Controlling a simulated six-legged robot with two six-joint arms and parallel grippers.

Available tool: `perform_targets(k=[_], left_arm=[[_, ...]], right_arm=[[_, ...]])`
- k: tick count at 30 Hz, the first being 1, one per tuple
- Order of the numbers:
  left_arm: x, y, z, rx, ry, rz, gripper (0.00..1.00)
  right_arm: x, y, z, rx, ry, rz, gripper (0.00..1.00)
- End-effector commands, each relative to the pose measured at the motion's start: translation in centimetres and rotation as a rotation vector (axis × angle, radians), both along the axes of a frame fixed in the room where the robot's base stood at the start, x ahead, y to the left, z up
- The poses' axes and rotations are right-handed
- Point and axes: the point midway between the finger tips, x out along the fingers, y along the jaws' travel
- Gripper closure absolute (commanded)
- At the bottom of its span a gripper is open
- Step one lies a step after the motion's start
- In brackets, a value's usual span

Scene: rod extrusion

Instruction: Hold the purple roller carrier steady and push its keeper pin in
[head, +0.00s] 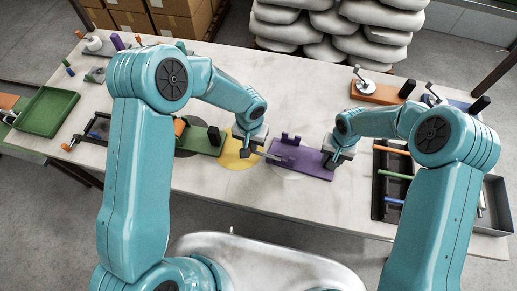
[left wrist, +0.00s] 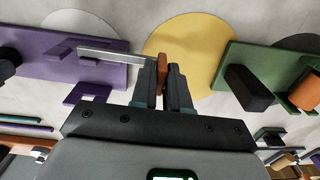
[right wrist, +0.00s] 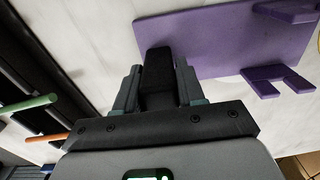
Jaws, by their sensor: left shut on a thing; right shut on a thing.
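The purple roller carrier (head: 310,168) lies flat on the table, a plate with upright purple brackets near its left end. It also shows in the left wrist view (left wrist: 50,70) and the right wrist view (right wrist: 225,45). My right gripper (head: 331,160) is shut on the black block (right wrist: 157,72) at the carrier's right end. My left gripper (head: 247,148) is shut on the orange end of the keeper pin (left wrist: 164,72). The pin's grey bar points toward the carrier, its tip at the brackets (left wrist: 88,92). I cannot tell how far it sits in them.
A yellow disc (head: 236,160) and a green carrier (head: 206,142) lie left of the purple one. A dark tray (head: 378,190) with coloured rods stands at right. An orange fixture (head: 380,96) stands behind. A green tray (head: 47,112) is at far left.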

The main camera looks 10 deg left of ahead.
Motion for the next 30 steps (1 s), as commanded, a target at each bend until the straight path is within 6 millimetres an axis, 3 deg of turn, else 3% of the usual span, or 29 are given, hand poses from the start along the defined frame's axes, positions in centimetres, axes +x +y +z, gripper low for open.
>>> perform_targets(k=[27,28,30], left_arm=[[-0.2,-3.4,0.0,-0.002,-0.002,0.000,1.00],[-0.2,-3.3,0.0,-0.002,-0.002,0.001,0.75],[-0.2,-3.3,0.0,-0.002,-0.002,0.001,0.55]], right_arm=[[0.0,0.1,0.1,0.002,-0.002,0.001,1.00],[0.0,0.1,0.1,0.002,-0.002,0.001,1.00],[0.0,0.1,0.1,0.002,-0.002,0.001,1.00]])
